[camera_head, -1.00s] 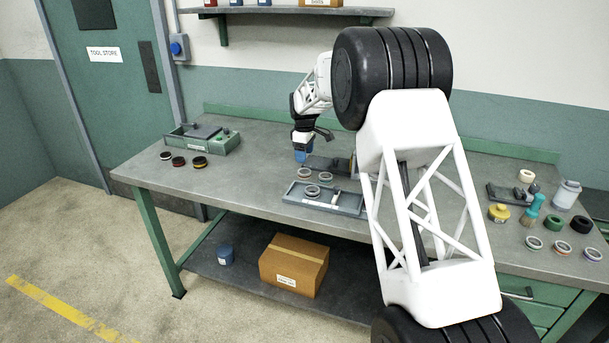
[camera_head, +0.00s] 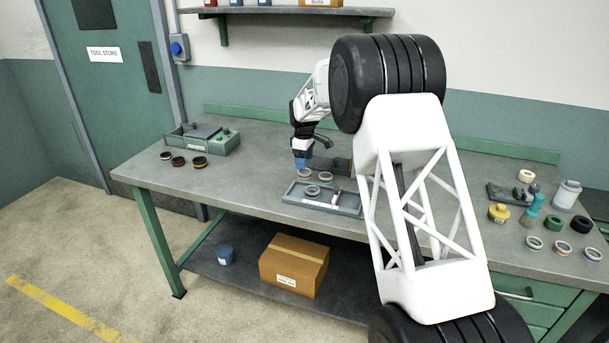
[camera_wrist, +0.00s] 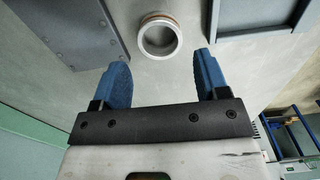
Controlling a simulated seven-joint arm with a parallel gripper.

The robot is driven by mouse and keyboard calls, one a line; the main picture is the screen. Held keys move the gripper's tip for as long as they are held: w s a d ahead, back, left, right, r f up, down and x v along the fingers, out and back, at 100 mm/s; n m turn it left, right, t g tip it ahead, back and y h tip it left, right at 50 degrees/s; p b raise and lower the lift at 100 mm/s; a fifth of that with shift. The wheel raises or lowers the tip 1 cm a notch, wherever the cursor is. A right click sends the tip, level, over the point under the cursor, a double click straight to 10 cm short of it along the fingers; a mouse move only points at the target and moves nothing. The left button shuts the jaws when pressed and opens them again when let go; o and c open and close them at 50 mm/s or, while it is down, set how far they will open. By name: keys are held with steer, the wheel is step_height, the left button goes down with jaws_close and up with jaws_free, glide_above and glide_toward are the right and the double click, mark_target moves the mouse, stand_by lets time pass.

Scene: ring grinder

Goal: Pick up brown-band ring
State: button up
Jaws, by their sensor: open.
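A pale metal ring with a brownish band (camera_wrist: 159,37) lies on the bench top in the wrist view, ahead of the fingertips and roughly centred between them.
A dark fixture (camera_head: 340,165) stands just right.

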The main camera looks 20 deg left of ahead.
steer(key=shift+f, duration=0.1)
steer(key=shift+d+f, duration=0.1)
steer(key=shift+f, duration=2.45)
steer(key=shift+c, duration=0.2)
steer(key=c, duration=0.7)
